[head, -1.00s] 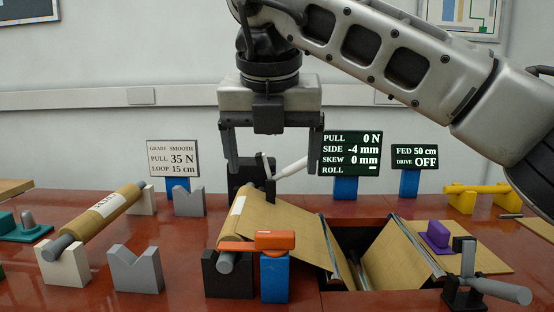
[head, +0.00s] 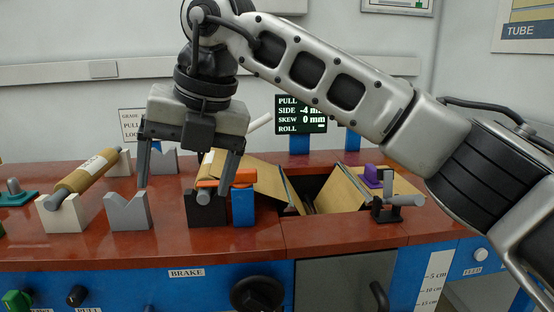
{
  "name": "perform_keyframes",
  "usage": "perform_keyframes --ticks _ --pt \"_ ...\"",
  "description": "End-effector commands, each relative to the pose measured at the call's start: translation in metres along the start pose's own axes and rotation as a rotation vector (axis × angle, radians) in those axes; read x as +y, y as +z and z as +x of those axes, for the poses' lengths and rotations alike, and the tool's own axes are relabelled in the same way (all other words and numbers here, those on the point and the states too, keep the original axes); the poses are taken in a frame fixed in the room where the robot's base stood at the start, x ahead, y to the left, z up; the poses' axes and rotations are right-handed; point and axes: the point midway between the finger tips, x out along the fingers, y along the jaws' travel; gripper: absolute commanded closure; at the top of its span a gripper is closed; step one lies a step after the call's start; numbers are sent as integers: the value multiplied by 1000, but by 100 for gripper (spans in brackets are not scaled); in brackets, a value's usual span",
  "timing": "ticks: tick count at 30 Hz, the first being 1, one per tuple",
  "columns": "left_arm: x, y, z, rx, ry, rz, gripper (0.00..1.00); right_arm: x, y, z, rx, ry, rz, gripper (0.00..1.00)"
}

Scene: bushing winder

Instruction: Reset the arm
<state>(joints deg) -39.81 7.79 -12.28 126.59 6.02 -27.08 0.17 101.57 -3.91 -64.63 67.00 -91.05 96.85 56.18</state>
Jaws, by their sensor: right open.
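My right arm comes in from the right across the head view. Its gripper (head: 184,190) points down, open and empty, with its fingers apart above the red bench. Its right finger overlaps the orange latch (head: 208,184) on the blue post (head: 242,208) in the picture; I cannot tell whether they touch. The brown sheet (head: 262,180) runs from the roll on the black stand (head: 205,208) into the opening. My left gripper is not in view.
A brown roll (head: 82,176) rests on white V-blocks (head: 62,216) at left. The partly covered screen (head: 302,115) stands behind. A grey-handled clamp (head: 400,201) and purple block (head: 372,176) are right of the opening. Knobs, including the black brake knob (head: 257,294), line the blue front panel.

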Motion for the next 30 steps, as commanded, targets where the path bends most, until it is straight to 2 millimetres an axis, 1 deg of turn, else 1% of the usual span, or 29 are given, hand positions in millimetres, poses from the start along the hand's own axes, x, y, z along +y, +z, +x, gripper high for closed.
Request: perform_keyframes --ticks 1,3,5,8,9,11,13,15,17,18,20,21,23,24,26,27,28,29,30 --pt "0 -3 0 4 -1 2 64 7 -6 10 36 66 -17 15" --pt "0 -4 -1 4 -1 2 64 18 -15 22 82 169 -38 15" --pt "0 -4 -1 4 -1 3 64 28 -23 31 123 270 -53 15" --pt "0 -4 -2 0 -2 4 64 47 -39 42 195 472 -63 15" --pt "0 -4 -2 -2 -3 4 64 56 -46 45 223 569 -61 15" --pt "0 -4 -3 -5 -4 5 64 67 -56 46 266 740 -42 15" --pt "0 -4 -4 -10 -5 6 64 78 -65 40 306 970 8 15" --pt "0 -3 -6 -15 -6 6 64 81 -67 30 324 1203 95 15" --pt "0 -3 -7 -19 -7 7 64 75 -64 21 322 1389 194 15" --pt "0 -3 -7 -22 -7 7 64 68 -60 15 314 1504 273 15" --pt "0 -2 -8 -26 -8 8 64 51 -52 11 288 1662 411 15" --pt "0 -2 -8 -29 -9 9 64 36 -46 10 264 1756 516 15" --pt "0 -1 -8 -34 -10 9 64 8 -37 14 216 1876 688 15" --pt "0 0 -8 -37 -11 10 64 -13 -33 19 180 1941 812 15" --pt "0 0 -9 -40 -11 11 64 -47 -29 33 122 2014 1013 15" --pt "0 -1 -9 -40 -12 12 64 -71 -30 45 77 2044 1152 15" --pt "0 -2 -10 -40 -12 13 64 -89 -32 56 43 2058 1260 15" --pt "0 -3 -10 -39 -13 14 64 -108 -35 68 9 2062 1370 15" --pt "0 -5 -10 -37 -13 16 64 -132 -43 85 -37 2056 1518 15"
